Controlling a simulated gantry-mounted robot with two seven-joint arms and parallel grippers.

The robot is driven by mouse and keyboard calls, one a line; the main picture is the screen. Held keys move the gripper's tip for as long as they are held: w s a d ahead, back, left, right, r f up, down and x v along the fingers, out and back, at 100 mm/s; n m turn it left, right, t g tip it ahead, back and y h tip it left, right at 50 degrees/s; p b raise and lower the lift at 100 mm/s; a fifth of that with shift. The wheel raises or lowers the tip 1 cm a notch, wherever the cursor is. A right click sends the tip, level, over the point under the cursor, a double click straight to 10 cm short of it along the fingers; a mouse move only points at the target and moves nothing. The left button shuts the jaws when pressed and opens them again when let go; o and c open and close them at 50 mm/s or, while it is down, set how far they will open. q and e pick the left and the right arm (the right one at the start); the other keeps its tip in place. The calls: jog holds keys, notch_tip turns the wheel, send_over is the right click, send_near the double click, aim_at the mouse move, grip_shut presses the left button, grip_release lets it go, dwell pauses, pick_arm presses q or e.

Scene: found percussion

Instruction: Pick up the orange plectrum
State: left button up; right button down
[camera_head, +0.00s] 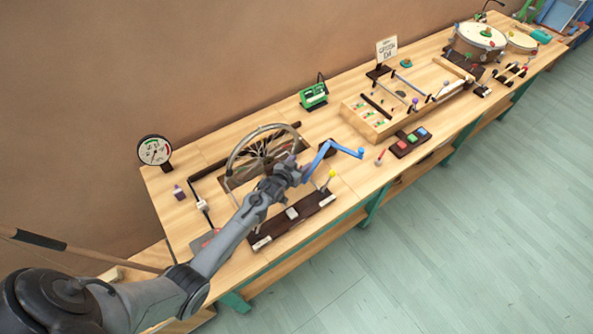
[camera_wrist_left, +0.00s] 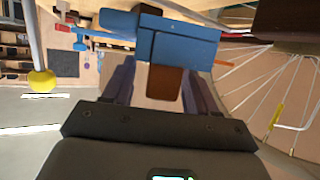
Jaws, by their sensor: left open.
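My left gripper (camera_head: 299,172) is beside the spoked wheel (camera_head: 262,150) and the blue crank arm (camera_head: 318,160) in the head view. In the left wrist view the two fingers of my left gripper (camera_wrist_left: 162,88) stand apart. A brown-orange block (camera_wrist_left: 165,82) shows between them, below a blue block (camera_wrist_left: 185,45). A small orange piece (camera_wrist_left: 223,63) sticks out to the right of the blue block, near the spokes. I cannot tell for sure which of these is the orange plectrum. No clear plectrum shows in the head view, where my arm hides part of the bench. My right gripper is not in view.
A yellow-tipped rod (camera_head: 331,174) rises near the crank on the wooden bench (camera_head: 340,205). A dark bar (camera_head: 320,198) lies in front of the wheel. A gauge (camera_head: 154,151) stands at the left, and a green device (camera_head: 314,94) behind.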

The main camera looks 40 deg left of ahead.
pick_arm(q)
jog(key=shift+w+f, duration=0.2)
jog(key=shift+w, duration=0.1)
jog(key=c, duration=1)
jog(key=shift+r, duration=0.2)
jog(key=shift+c, duration=0.2)
